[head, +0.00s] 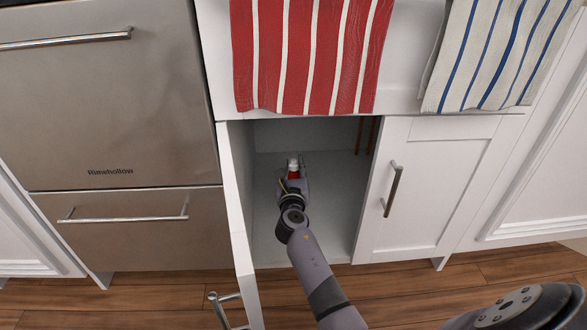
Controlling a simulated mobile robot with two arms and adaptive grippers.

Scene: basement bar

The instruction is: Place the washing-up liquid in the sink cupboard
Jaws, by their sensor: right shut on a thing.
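The sink cupboard (325,215) stands in the middle, with its left door (240,225) swung open and its right door (430,180) closed. My right arm reaches in through the open side. My right gripper (293,178) is inside the cupboard, shut on the washing-up liquid (293,170). The rest is hidden by the gripper, so I cannot tell whether the bottle touches the cupboard floor. My left gripper is not in view.
A red striped towel (310,55) and a blue striped towel (490,50) hang above the cupboard. Steel drawers (110,110) stand at the left. Copper-coloured pipes (366,135) run at the back right inside. The cupboard floor around the gripper looks clear.

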